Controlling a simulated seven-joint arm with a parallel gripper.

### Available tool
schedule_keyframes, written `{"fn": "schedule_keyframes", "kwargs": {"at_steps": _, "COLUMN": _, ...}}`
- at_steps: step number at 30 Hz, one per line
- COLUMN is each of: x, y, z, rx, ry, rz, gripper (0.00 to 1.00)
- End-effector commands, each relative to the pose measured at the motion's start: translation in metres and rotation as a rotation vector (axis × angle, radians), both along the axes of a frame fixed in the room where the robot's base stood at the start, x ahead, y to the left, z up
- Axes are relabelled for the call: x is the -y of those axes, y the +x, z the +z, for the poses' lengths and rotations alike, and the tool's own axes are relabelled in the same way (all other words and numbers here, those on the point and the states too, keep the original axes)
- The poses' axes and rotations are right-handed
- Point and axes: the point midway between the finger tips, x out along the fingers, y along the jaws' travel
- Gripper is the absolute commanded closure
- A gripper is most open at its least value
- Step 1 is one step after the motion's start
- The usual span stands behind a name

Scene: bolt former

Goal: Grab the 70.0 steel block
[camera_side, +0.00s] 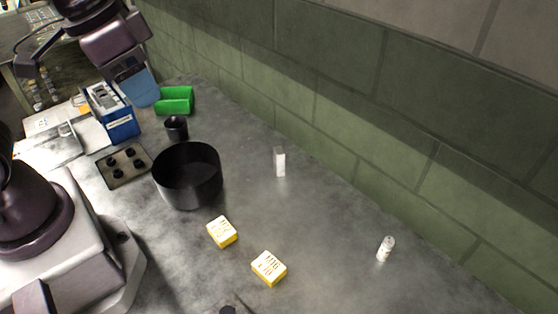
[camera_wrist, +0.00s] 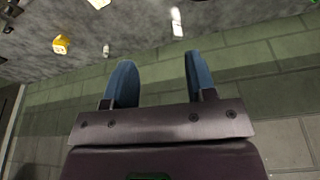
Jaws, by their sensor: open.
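No block in view carries a readable 70.0 mark, so I cannot tell which is the steel block. Two yellow-sided blocks with pale, lettered tops lie on the bench in the side view, one nearer the pot (camera_side: 222,232) and one to its lower right (camera_side: 269,268); their lettering is too small to read surely. A narrow whitish block (camera_side: 279,162) stands upright near the wall and probably shows in the wrist view (camera_wrist: 177,22). My gripper (camera_side: 138,86) is at the upper left, far from these blocks. In the wrist view its blue fingers (camera_wrist: 157,65) are apart and empty.
A black pot (camera_side: 187,178), a dark cup (camera_side: 176,128), a plate with black knobs (camera_side: 124,165), a blue-and-white box (camera_side: 111,110) and a green piece (camera_side: 175,101) fill the left. A small white cylinder (camera_side: 385,248) stands right. The green brick wall (camera_side: 330,110) bounds the bench.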

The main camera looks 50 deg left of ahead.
Motion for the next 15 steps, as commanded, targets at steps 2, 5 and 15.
{"fn": "schedule_keyframes", "kwargs": {"at_steps": 2, "x": 0.008, "y": 0.013, "z": -0.018, "rx": -0.101, "ry": 0.047, "rz": -0.067, "gripper": 0.49}}
{"fn": "schedule_keyframes", "kwargs": {"at_steps": 5, "x": 0.014, "y": 0.027, "z": -0.039, "rx": -0.207, "ry": 0.127, "rz": -0.153, "gripper": 0.49}}
{"fn": "schedule_keyframes", "kwargs": {"at_steps": 15, "x": 0.024, "y": 0.077, "z": -0.121, "rx": -0.522, "ry": 0.538, "rz": -0.513, "gripper": 0.49}}
